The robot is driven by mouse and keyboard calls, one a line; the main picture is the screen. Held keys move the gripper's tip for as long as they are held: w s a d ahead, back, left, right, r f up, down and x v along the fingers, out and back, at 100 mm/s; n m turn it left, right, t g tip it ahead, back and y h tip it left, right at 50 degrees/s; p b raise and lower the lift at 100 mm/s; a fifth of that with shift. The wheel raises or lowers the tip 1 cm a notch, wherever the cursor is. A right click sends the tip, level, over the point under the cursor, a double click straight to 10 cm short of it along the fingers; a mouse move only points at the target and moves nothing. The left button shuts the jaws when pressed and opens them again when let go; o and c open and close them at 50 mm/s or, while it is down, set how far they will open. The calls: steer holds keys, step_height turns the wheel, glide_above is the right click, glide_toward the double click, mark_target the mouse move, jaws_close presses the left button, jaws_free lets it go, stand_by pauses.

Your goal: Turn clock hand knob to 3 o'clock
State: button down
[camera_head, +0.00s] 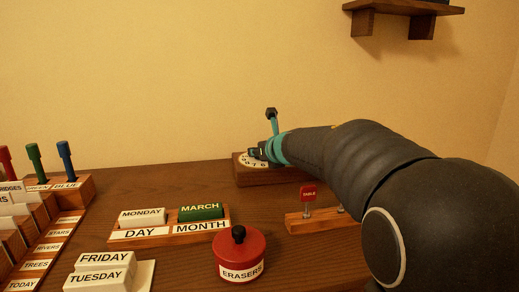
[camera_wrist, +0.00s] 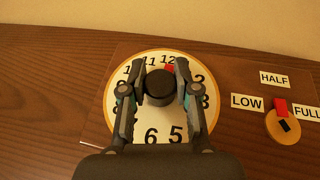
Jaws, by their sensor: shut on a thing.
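The clock dial (camera_wrist: 152,128) is a white disc with black numerals and a tan rim, set on a wooden base (camera_wrist: 230,123). Its black round knob (camera_wrist: 160,88) is at the dial's centre. A red pointer (camera_wrist: 169,68) shows beyond the knob, close to the 12. My gripper (camera_wrist: 160,90) is over the dial, with one finger on each side of the knob, shut on it. In the head view the dial (camera_head: 249,159) is at the back of the desk, partly hidden by my gripper (camera_head: 256,153). The 3 is partly visible beside the right finger.
A second dial (camera_wrist: 283,126) with a red pointer and LOW, HALF and FULL labels is right of the clock. A red ERASERS pot (camera_head: 239,256), a DAY/MONTH block holder (camera_head: 170,230) and a wooden stand with a red sign (camera_head: 308,193) are nearer. A shelf (camera_head: 403,9) hangs above.

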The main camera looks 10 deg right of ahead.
steer(key=m+h+p, duration=0.3)
steer(key=h, duration=0.1)
steer(key=shift+a+r, duration=0.15)
steer(key=shift+r, duration=0.1)
steer(key=m+h, duration=0.3)
steer(key=h, duration=0.1)
steer(key=shift+w+f+m+p, duration=0.1)
steer(key=shift+f+m+p, duration=0.05)
steer(key=shift+m+p, duration=0.25)
steer(key=m+g+h, duration=0.4)
steer(key=m+h, duration=0.1)
steer(key=shift+d+m+g+h, duration=0.2)
steer(key=shift+m+g+h, duration=1.2)
steer(key=shift+m+g, duration=0.95)
steer(key=shift+m, duration=0.25)
steer(key=c, duration=0.8)
jaws_free()
